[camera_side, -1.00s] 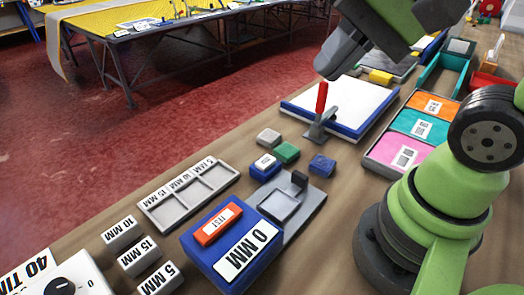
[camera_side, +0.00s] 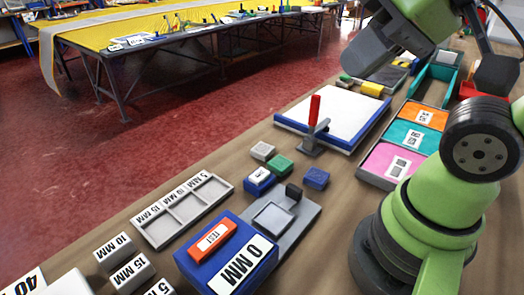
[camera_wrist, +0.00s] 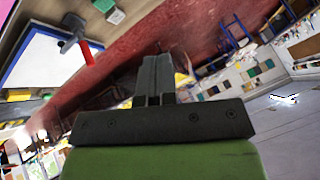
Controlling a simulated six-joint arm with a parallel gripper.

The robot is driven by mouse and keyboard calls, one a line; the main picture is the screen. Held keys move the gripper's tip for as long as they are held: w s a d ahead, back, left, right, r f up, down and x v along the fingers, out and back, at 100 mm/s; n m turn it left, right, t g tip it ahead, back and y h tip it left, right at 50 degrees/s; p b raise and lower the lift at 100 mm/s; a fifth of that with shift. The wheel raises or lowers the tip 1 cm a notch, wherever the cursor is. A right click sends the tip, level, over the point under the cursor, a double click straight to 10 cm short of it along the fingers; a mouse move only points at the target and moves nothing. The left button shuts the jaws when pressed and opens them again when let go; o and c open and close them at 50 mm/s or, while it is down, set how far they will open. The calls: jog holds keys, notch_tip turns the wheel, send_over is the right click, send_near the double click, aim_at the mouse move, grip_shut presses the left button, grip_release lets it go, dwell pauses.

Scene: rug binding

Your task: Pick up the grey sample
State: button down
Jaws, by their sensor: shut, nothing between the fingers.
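The grey sample (camera_side: 263,151) is a small light grey block on the wooden bench in the side view. It sits just behind a green block (camera_side: 279,167) and a blue block with a white top label (camera_side: 260,181). A grey block at the top edge of the wrist view (camera_wrist: 103,5) appears to be the same sample. My gripper (camera_side: 352,75) is above the far part of the bench, well up and to the right of the sample. In the wrist view my gripper (camera_wrist: 154,62) has its fingers together, with nothing between them.
Another blue block (camera_side: 316,178) and a grey fixture (camera_side: 282,217) are close by. A grey slotted tray (camera_side: 183,212) lies left; coloured bins (camera_side: 404,134) stand right.

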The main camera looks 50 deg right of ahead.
jog(key=shift+c, duration=1.6)
grip_release()
jog(key=n+g+h, duration=0.2)
jog(key=n+g, duration=0.3)
jog(key=g, duration=0.2)
send_over(263, 148)
notch_tip(263, 148, down, 25)
jog(key=shift+d+r, duration=0.1)
jog(key=shift+r, duration=0.05)
jog(key=shift+f, duration=3.1)
